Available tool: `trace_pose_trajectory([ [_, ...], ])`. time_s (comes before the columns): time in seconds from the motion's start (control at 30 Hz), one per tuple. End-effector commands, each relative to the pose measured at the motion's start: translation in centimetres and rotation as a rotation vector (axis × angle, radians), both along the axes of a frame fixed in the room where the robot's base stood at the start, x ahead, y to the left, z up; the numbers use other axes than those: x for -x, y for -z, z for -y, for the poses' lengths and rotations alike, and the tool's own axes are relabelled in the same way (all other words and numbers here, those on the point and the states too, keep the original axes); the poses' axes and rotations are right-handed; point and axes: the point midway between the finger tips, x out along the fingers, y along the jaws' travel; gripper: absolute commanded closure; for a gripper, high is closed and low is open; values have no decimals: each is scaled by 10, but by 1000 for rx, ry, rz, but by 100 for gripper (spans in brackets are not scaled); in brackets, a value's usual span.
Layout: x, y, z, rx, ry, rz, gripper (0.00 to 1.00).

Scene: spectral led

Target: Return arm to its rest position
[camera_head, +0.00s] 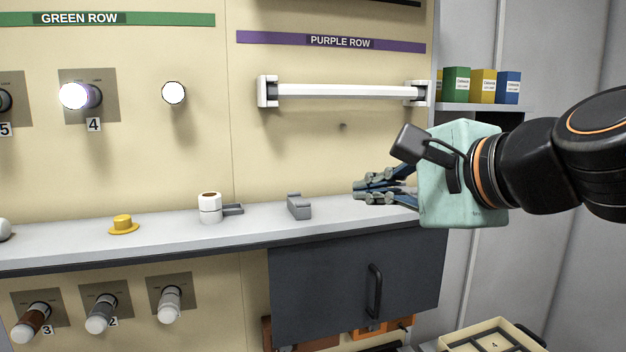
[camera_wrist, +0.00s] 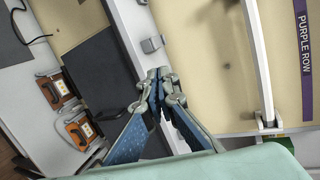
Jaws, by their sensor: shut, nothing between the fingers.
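My gripper (camera_head: 358,191) is at the right of the head view, in front of the right end of the grey shelf. Its blue fingers point left and are shut with nothing between them. In the wrist view the shut fingertips (camera_wrist: 160,74) show in the middle, apart from any object. My black arm reaches in from the right edge of the head view, with a pale green cover around the gripper's body.
The shelf (camera_head: 160,236) holds a grey block (camera_head: 298,206), a white roll-like piece (camera_head: 210,208) and a yellow cap (camera_head: 124,224). A white bar (camera_head: 340,91) is on the wall above. A dark cabinet door (camera_head: 335,290) is below. A tray (camera_head: 455,344) stands lower right.

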Motion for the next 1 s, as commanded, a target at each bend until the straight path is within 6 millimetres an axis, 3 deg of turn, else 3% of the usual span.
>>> trace_pose_trajectory([
  [0.1,26,78,-4,402,-145,-48,100],
  [0.2,53,138,5,723,-300,-89,100],
  [0.3,80,185,21,995,-462,-127,100],
  [0.4,102,216,37,1192,-603,-161,100],
  [0.6,122,242,56,1370,-746,-194,100],
  [1.0,123,243,57,1379,-754,-194,100],
])
